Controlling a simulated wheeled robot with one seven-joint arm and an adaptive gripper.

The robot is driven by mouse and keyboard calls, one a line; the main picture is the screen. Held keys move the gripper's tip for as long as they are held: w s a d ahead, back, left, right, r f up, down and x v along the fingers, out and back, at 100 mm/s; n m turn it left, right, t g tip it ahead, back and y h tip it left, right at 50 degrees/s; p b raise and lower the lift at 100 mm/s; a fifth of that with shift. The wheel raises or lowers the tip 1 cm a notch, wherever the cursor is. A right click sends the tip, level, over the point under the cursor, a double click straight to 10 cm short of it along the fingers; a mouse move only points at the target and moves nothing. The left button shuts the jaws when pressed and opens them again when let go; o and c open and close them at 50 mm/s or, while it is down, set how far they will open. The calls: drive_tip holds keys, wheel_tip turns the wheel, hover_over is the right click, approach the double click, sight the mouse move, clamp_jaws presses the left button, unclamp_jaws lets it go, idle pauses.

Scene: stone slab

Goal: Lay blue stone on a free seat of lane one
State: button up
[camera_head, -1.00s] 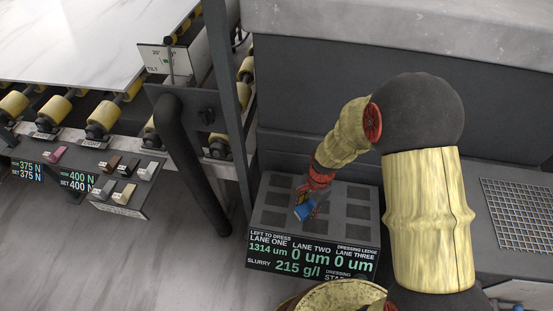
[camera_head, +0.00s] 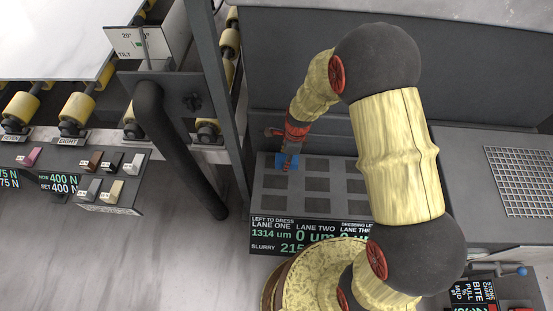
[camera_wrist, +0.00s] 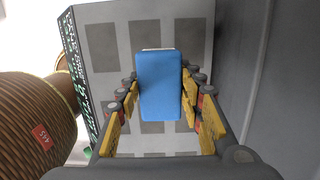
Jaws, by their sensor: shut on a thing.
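My gripper (camera_head: 288,152) is shut on the blue stone (camera_head: 286,163). In the wrist view the blue stone (camera_wrist: 160,88) sits between the yellow finger pads, above the grey dressing ledge (camera_wrist: 84,22). In the head view the ledge (camera_head: 262,200) has rows of dark square seats, with the stone over the back of the leftmost column, lane one. A nearer lane one seat (camera_head: 275,209) shows bare. The stone and gripper hide some seats; whether the stone touches the ledge I cannot tell.
A display (camera_head: 300,236) on the ledge's front edge reads lane one 1314 um, lanes two and three 0 um. A dark wall stands close behind the ledge. A dark post (camera_head: 226,100) and thick black pipe (camera_head: 175,150) stand to the left. A wire grid (camera_head: 525,180) lies at right.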

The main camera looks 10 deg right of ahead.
drive_tip(key=w+a+f, duration=0.1)
drive_tip(key=w+f, duration=0.1)
drive_tip(key=w+f+b, duration=0.1)
drive_tip(key=w+f, duration=0.1)
drive_tip(key=w+a+f, duration=0.1)
drive_tip(key=w+f, duration=0.2)
drive_tip(key=shift+a+f+b, duration=0.1)
drive_tip(key=shift+a+b, duration=0.25)
drive_tip(key=shift+b, duration=0.05)
drive_tip(key=shift+f+b, duration=0.45)
drive_tip(key=shift+f, duration=0.95)
drive_tip(key=shift+f, duration=0.15)
drive_tip(key=o, duration=1.3)
drive_tip(key=shift+s, duration=0.1)
drive_tip(key=shift+o, duration=0.2)
